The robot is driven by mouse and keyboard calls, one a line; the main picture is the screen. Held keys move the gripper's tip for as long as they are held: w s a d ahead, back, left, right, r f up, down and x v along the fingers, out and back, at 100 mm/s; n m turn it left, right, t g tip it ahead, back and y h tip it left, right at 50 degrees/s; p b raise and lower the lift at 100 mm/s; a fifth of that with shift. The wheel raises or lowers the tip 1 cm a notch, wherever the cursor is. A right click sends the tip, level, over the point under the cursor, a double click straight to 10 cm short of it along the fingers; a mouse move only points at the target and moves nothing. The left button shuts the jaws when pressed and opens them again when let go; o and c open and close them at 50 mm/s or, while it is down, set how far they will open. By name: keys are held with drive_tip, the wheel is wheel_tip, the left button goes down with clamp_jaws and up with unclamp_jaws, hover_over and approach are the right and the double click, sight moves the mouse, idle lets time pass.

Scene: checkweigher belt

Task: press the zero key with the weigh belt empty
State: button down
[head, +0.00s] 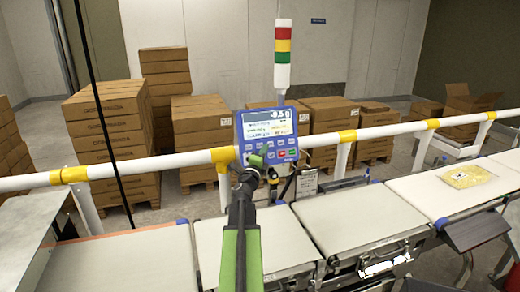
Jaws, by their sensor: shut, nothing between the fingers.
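The blue weighing terminal (267,122) stands behind the belts, with a lit display (268,124) above a row of small keys. I cannot read which key is the zero key. My gripper (258,158) is shut and empty, in front of the terminal's lower left. It hides part of the keypad, and I cannot tell if it touches a key. The belt sections (355,215) and (215,240) near the terminal are bare; which is the weigh belt is not marked.
A yellow bag (467,176) lies on the far right belt (415,190). A white and yellow rail (150,165) runs behind the belts. A stack light (283,55) rises behind the terminal. Stacked cartons (112,130) stand beyond the rail. A dark flap (474,230) juts out at the right.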

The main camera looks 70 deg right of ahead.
drive_tip(key=shift+w+d+f+b, duration=0.2)
drive_tip(key=shift+w+d+f, duration=0.1)
drive_tip(key=shift+w+d, duration=0.4)
drive_tip(key=shift+w+d+f+b, duration=0.15)
drive_tip(key=shift+w+d+f, duration=0.1)
drive_tip(key=shift+w+d, duration=0.45)
drive_tip(key=shift+s+d, duration=0.15)
idle(0.8)
drive_tip(key=shift+w+d+f, duration=0.15)
drive_tip(key=shift+w+d, duration=0.1)
drive_tip(key=shift+w, duration=0.05)
drive_tip(key=shift+w+d+f, duration=0.1)
drive_tip(key=shift+w+d, duration=0.1)
drive_tip(key=shift+d, duration=0.1)
idle(0.6)
drive_tip(key=shift+s+a, duration=0.1)
drive_tip(key=shift+s+a+r, duration=0.25)
drive_tip(key=shift+s+a, duration=0.2)
drive_tip(key=shift+a, duration=0.05)
idle(0.3)
drive_tip(key=s+a, duration=0.1)
drive_tip(key=a, duration=0.1)
drive_tip(key=s+a+r+p, duration=0.1)
drive_tip(key=s, duration=0.1)
drive_tip(key=shift+a+r, duration=0.15)
drive_tip(key=shift+a, duration=0.25)
